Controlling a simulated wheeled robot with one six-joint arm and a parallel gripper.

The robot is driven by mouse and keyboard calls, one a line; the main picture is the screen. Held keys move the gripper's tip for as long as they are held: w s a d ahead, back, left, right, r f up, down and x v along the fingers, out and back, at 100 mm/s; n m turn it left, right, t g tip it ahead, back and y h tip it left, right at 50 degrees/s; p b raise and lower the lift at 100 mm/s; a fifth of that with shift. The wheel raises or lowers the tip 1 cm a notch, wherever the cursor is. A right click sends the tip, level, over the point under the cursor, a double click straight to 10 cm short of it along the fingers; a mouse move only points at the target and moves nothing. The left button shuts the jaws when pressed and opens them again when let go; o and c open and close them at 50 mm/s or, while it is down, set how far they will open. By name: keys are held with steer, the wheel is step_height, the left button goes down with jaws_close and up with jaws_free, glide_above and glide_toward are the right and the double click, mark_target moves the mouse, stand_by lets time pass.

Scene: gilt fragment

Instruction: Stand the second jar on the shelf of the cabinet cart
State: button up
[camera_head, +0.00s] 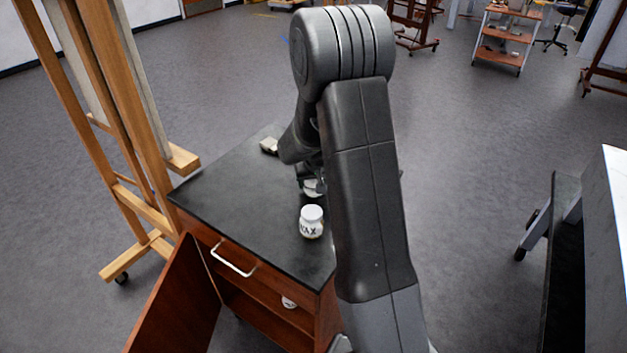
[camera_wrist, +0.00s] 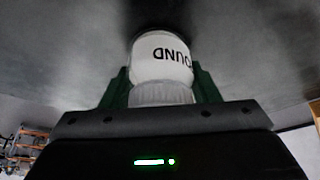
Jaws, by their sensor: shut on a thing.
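My gripper (camera_wrist: 161,78) is shut on a white jar (camera_wrist: 165,62), with a green finger on each side. Its lettering reads upside down, ending in "OUND". In the head view the held jar (camera_head: 313,188) shows only partly under my arm, over the cart's dark top; I cannot tell whether it touches it. A white jar marked "WAX" (camera_head: 311,222) stands upright on the cabinet cart's (camera_head: 240,190) top, nearer the front. Another white jar (camera_head: 289,302) shows partly inside the cabinet, below the drawer. The shelf is mostly hidden.
The cabinet door (camera_head: 178,300) hangs open at the left. A drawer handle (camera_head: 233,262) juts from the front. A small pale object (camera_head: 268,146) lies at the top's far edge. A wooden easel (camera_head: 130,130) stands close left.

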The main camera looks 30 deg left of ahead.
steer(key=shift+f, duration=0.15)
steer(key=o, duration=1.1)
